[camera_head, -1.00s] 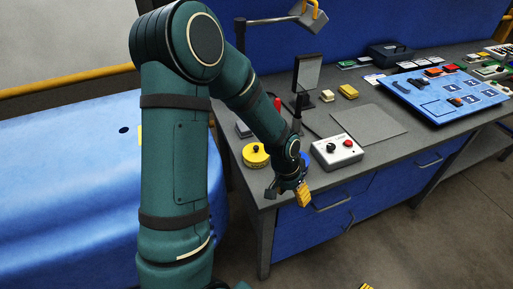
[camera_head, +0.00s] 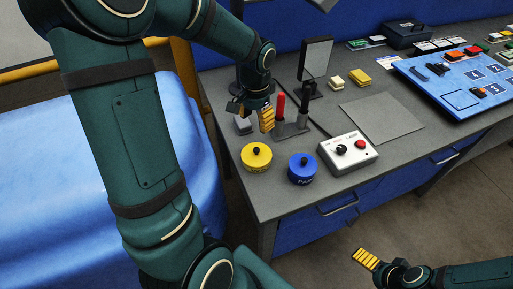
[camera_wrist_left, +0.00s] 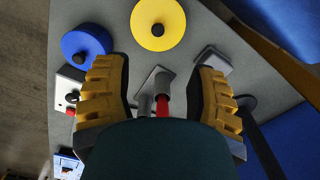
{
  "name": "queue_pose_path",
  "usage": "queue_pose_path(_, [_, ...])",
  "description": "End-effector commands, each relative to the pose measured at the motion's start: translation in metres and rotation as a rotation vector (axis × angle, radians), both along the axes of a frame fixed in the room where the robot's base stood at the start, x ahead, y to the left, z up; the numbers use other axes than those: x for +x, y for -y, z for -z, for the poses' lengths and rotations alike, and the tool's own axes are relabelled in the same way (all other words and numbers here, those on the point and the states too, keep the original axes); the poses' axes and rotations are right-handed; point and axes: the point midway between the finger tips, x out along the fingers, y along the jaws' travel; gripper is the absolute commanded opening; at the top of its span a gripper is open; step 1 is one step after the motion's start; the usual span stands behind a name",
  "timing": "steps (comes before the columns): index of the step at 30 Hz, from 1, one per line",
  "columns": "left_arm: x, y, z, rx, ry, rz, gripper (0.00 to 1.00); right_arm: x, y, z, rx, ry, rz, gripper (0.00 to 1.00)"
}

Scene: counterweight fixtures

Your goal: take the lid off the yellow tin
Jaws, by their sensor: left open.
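The yellow tin (camera_head: 256,158) stands upright on the grey workbench, with a yellow lid and black knob on top. In the left wrist view the yellow tin (camera_wrist_left: 160,38) is at the top, beyond the fingertips. My left gripper (camera_head: 251,113) is open and empty, above the bench and behind the tin, near the upright tools. In the left wrist view its two yellow-padded fingers (camera_wrist_left: 158,92) stand wide apart. My right gripper (camera_head: 368,259) is low at the bottom right, off the bench; only one yellow pad shows clearly.
A blue tin (camera_head: 302,168) stands right of the yellow one, beside a control box (camera_head: 347,153) with a red button. A red-handled tool (camera_head: 281,108) and a dark one stand upright behind. A mirror-like panel (camera_head: 316,58) rises further back. A flat grey mat (camera_head: 382,115) lies clear.

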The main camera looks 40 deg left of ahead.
Motion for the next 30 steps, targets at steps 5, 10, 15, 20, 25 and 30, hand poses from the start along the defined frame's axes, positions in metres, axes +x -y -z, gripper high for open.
queue_pose_path(5, [-0.001,0.001,0.035,-0.002,-0.007,0.0,0.57,-0.001,0.0,0.007,-0.001,-0.002,-0.001,0.99])
queue_pose_path(10, [-0.001,0.001,0.064,-0.002,-0.006,0.0,0.57,-0.002,0.0,0.011,0.001,-0.006,-0.003,0.99])
queue_pose_path(15, [-0.001,0.001,0.079,-0.002,-0.003,0.0,0.57,-0.003,-0.001,0.013,0.001,-0.008,-0.005,0.99])
queue_pose_path(20, [-0.001,0.001,0.09,-0.002,-0.005,0.0,0.57,-0.004,-0.001,0.015,0.001,-0.009,-0.007,0.99])
queue_pose_path(25, [0.0,0.003,0.116,-0.002,-0.004,0.0,0.57,-0.005,-0.001,0.019,0.002,-0.012,-0.009,0.99])
queue_pose_path(30, [0.0,0.002,0.131,-0.002,-0.003,-0.001,0.57,-0.006,-0.001,0.021,0.002,-0.014,-0.011,0.99])
